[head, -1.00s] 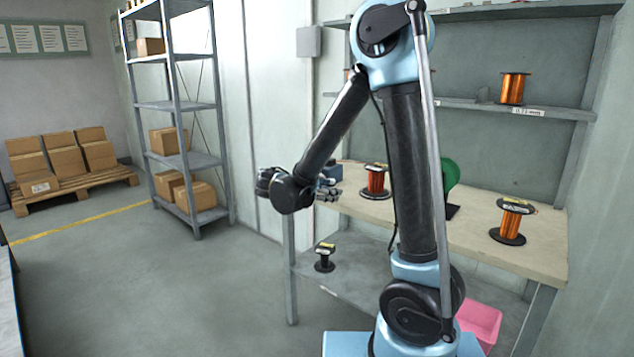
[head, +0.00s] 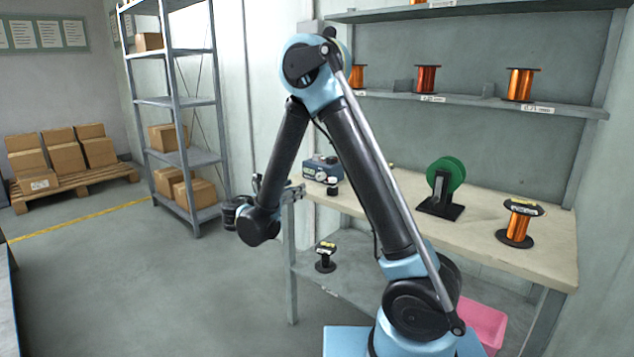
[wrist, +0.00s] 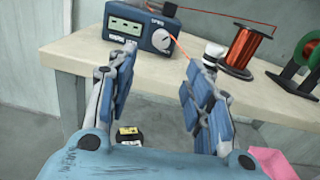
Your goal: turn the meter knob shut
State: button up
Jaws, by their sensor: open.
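The blue meter (wrist: 142,28) stands on the wooden bench, with a small display on its left and a round white knob (wrist: 162,39) on its right. It also shows in the head view (head: 322,168), at the bench's far left end. In the head view my gripper (head: 297,191) is at the bench's left edge. The knob's exact angle is hard to read.
A small black-and-white pot (wrist: 213,52) and a copper wire spool (wrist: 250,47) stand right of the meter. A green spool (head: 446,175) on a stand and another copper spool (head: 518,224) are farther right. A small spool (head: 326,257) sits on the lower shelf.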

aim_at(318, 178)
jog(key=x, duration=1.3)
jog(key=shift+w+d, duration=0.25)
jog(key=shift+a, duration=0.1)
jog(key=c, duration=1)
